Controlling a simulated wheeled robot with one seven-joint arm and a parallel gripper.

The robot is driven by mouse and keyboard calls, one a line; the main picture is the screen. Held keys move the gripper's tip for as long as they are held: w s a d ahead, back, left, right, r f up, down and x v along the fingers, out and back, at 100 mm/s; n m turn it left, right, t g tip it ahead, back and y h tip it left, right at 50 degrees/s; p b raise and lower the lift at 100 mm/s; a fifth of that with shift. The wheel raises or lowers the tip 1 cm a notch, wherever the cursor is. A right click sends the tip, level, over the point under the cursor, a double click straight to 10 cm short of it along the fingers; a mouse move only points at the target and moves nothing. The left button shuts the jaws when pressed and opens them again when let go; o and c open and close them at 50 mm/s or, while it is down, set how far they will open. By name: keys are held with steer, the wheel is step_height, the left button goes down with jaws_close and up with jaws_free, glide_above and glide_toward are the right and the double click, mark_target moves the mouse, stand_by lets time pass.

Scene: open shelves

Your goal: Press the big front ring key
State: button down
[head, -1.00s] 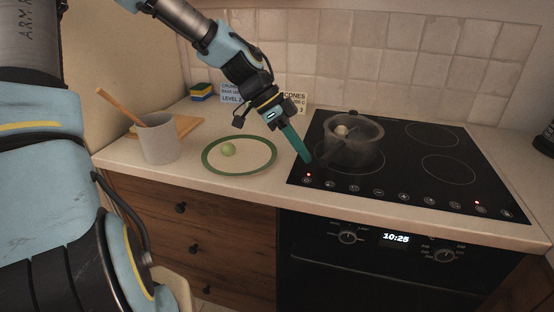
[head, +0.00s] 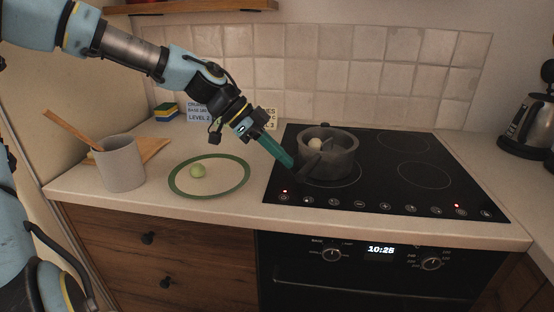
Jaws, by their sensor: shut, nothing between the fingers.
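The black hob (head: 385,203) lies on the counter, with a row of round touch keys (head: 359,204) along its front edge. Red lights glow at the left key (head: 284,191) and near the right end (head: 457,206). The key symbols are too small to read, so I cannot tell which key is the big front ring's. My gripper (head: 291,164) has teal fingers, shut and empty, pointing down right above the hob's left part. Its tips are behind the key row in the picture, close to the pot's handle; I cannot tell whether they touch it.
A grey pot (head: 342,160) with a pale round thing (head: 316,144) inside stands on the left front ring. A kettle (head: 528,125) stands right.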

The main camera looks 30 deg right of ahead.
mark_target(313, 200)
steer(key=x, duration=0.2)
steer(key=p+x, duration=0.1)
steer(key=x, duration=0.2)
steer(key=shift+s+d, duration=0.2)
steer(key=shift+s, duration=0.15)
step_height(313, 200, down, 3)
steer(key=shift+d+f+p, duration=0.1)
steer(key=shift+f+p, duration=0.15)
steer(key=shift+p, duration=0.35)
steer(key=shift+f, duration=0.6)
